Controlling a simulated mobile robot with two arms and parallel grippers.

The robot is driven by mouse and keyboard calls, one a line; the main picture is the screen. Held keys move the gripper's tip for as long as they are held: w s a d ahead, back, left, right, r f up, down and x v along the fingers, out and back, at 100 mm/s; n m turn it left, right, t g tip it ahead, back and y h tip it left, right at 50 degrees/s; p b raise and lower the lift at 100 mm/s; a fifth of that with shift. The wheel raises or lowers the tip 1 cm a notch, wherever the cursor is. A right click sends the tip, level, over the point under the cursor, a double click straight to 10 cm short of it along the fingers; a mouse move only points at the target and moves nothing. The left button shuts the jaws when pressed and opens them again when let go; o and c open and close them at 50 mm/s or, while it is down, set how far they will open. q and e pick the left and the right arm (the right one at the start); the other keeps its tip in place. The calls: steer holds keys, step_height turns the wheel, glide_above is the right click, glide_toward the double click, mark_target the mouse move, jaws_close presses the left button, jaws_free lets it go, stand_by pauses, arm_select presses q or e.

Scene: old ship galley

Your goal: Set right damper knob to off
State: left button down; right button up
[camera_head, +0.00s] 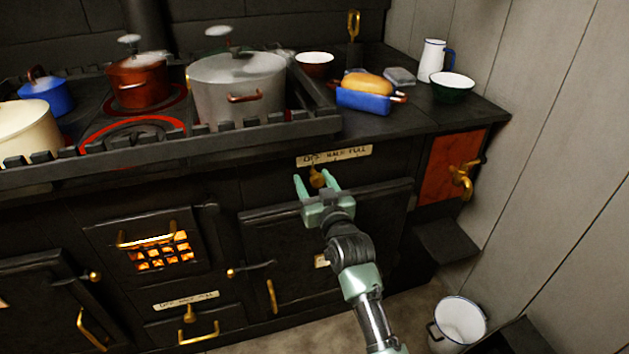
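The right damper knob (316,178) is a small brass knob on the black stove front, below a cream label plate (334,156) reading OFF, HALF, FULL. Its narrow upper end points up towards the left part of the plate; the exact setting is too small to tell. My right gripper (315,182) has pale green fingers, open, one on each side of the knob. My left gripper is not in view.
A similar brass knob (189,314) sits lower left under another label plate (186,300). Above are a railed stovetop with pots (238,90) and a blue dish (364,101) of bread. A brass tap (462,178) projects at right. A white bucket (459,322) stands on the floor.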

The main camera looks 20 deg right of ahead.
steer(key=shift+d, duration=0.1)
steer(key=shift+s, duration=0.15)
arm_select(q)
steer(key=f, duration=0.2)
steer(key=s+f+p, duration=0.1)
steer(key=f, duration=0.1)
arm_select(e)
steer(key=s, duration=0.7)
steer(key=shift+s, duration=0.25)
steer(key=shift+d, duration=0.1)
